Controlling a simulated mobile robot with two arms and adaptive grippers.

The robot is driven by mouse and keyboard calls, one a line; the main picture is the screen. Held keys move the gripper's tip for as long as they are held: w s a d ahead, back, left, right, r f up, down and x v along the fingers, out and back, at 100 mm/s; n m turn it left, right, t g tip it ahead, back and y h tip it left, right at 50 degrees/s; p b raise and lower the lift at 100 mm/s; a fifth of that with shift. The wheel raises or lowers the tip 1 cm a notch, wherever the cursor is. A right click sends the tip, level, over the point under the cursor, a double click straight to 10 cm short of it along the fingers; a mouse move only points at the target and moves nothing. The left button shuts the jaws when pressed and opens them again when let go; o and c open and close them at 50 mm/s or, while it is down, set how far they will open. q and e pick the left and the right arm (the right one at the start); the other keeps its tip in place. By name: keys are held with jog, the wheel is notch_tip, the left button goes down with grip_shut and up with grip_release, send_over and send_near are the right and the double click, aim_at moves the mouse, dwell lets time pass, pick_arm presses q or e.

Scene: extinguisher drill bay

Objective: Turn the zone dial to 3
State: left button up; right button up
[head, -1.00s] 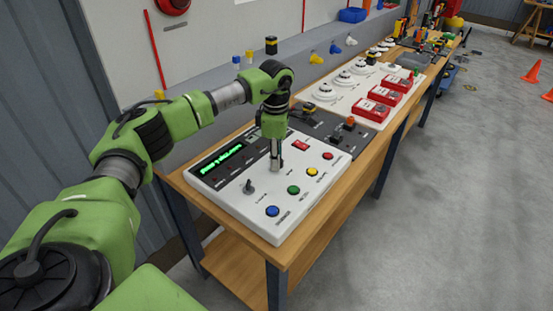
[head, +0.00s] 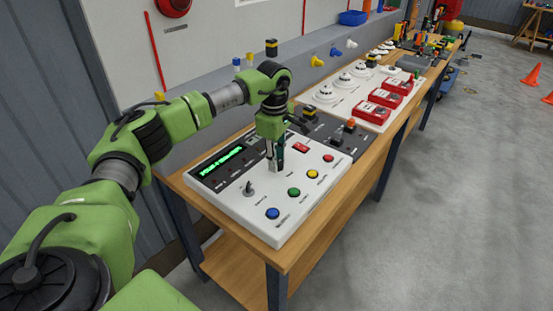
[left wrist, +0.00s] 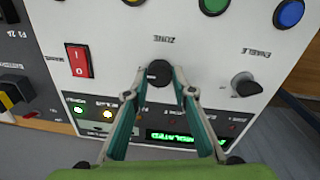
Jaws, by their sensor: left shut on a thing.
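The white control panel (head: 258,228) lies on the wooden bench. The zone dial (left wrist: 158,73), a dark round knob beside the upside-down ZONE label, sits between my left fingertips in the left wrist view. My left gripper (left wrist: 158,90) is shut on it; it also shows pointing down at the panel in the head view (head: 275,168), hiding the dial there. The dial's pointer and numbers cannot be read. The green-lit display (head: 222,161) is too small to read surely in the head view. My right gripper is in no view.
The enable switch (left wrist: 245,86) stands close beside the dial, and a red rocker switch (left wrist: 80,61) is on its other side. Blue (head: 272,213), green (head: 294,191), yellow and red buttons line the panel's front edge. Red call boxes (head: 371,111) stand farther along the bench.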

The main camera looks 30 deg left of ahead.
pick_arm(q)
jog(key=shift+w+r, duration=0.1)
jog(key=o, duration=1.1)
jog(key=r, duration=1.2)
jog(key=shift+s, duration=0.4)
jog(key=shift+f, duration=0.1)
